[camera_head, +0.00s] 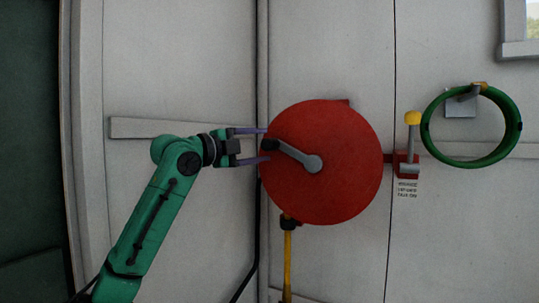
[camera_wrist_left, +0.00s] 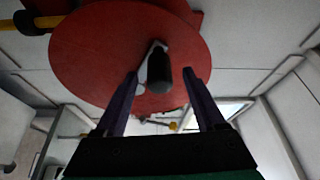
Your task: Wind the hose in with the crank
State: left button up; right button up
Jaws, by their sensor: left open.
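A round red hose reel (camera_head: 330,190) is mounted on the pale wall in the head view; it also shows in the left wrist view (camera_wrist_left: 90,50). A grey crank arm (camera_head: 296,154) runs from its hub to a black handle (camera_head: 270,145) near the reel's left edge. A yellow hose (camera_head: 287,262) hangs straight down from under the reel. My left gripper (camera_head: 266,145) is open, its two purple fingers above and below the handle. In the left wrist view the handle (camera_wrist_left: 160,72) lies between the fingertips (camera_wrist_left: 163,75), with visible gaps on both sides. My right gripper is not in view.
A yellow-knobbed lever (camera_head: 412,132) on a red base stands right of the reel. A green ring (camera_head: 427,137) hangs on a wall bracket further right. A black cable (camera_head: 257,240) runs down the wall left of the hose. A horizontal rail (camera_head: 150,127) is behind my left arm.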

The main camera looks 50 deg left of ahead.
pick_arm(q)
jog(key=s+b, duration=0.4)
jog(key=s, duration=0.7)
jog(key=shift+a+f, duration=0.25)
jog(key=shift+a, duration=0.05)
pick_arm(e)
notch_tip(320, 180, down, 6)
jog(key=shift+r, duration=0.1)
pick_arm(q)
jog(key=shift+w, duration=0.1)
jog(key=m+g+y+p, duration=0.2)
jog(key=m+y, duration=0.2)
jog(key=y, duration=0.3)
send_near(271, 142)
jog(key=p+x, duration=0.3)
jog(key=x, duration=0.1)
jog(key=p+x, duration=0.4)
jog(key=a+p+x, duration=0.1)
jog(key=p+x, duration=0.2)
jog(key=x, duration=0.1)
jog(key=shift+a, duration=0.15)
jog(key=shift+a+f, duration=0.2)
jog(key=shift+f, duration=0.05)
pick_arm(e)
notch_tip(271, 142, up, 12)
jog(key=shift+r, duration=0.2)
pick_arm(q)
jog(key=shift+w, duration=0.1)
grip_shut()
